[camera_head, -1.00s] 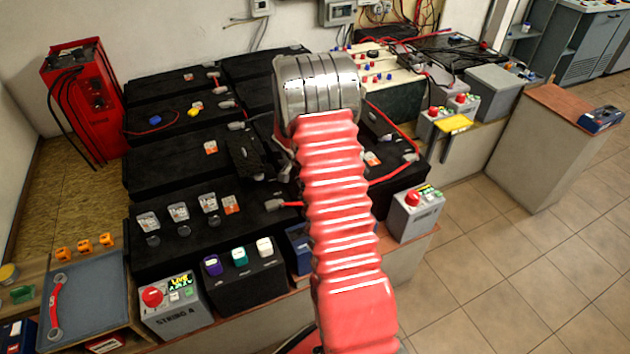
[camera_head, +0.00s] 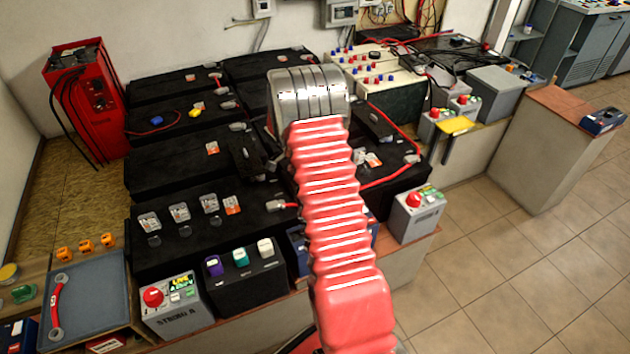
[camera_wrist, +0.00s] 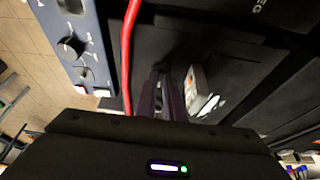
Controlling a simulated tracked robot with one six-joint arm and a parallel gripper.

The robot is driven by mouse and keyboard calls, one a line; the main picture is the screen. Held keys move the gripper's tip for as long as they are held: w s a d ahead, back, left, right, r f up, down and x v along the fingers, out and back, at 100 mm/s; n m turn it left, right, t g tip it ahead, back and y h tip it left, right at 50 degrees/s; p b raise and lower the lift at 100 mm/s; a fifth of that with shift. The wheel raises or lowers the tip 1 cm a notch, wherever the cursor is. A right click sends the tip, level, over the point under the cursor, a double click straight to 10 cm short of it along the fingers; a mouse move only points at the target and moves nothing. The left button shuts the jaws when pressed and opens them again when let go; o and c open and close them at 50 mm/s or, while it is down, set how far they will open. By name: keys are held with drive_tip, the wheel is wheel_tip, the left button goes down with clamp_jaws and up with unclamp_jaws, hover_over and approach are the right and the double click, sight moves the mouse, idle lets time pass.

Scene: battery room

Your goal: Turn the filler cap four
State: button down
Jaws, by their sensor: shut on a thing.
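My gripper (camera_wrist: 165,98) points forward in the wrist view, its two dark purple fingers close together. They are shut on a small dark thing that looks like a filler cap on the black battery top; it is mostly hidden between the fingers, and I cannot read its number. A white and orange block (camera_wrist: 199,88) stands just right of the fingers. In the head view my arm covers much of this spot. Three dark round caps (camera_head: 154,241) (camera_head: 184,231) (camera_head: 214,222) show on the front battery, beside small clear pieces.
A red cable (camera_wrist: 128,55) runs close to the left of the fingers. A blue panel with knobs (camera_wrist: 72,45) is farther left.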

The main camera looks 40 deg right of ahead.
drive_tip(key=c, duration=1.9)
unclamp_jaws()
drive_tip(key=shift+o, duration=0.2)
drive_tip(key=v, duration=1.3)
drive_tip(key=shift+r, duration=0.3)
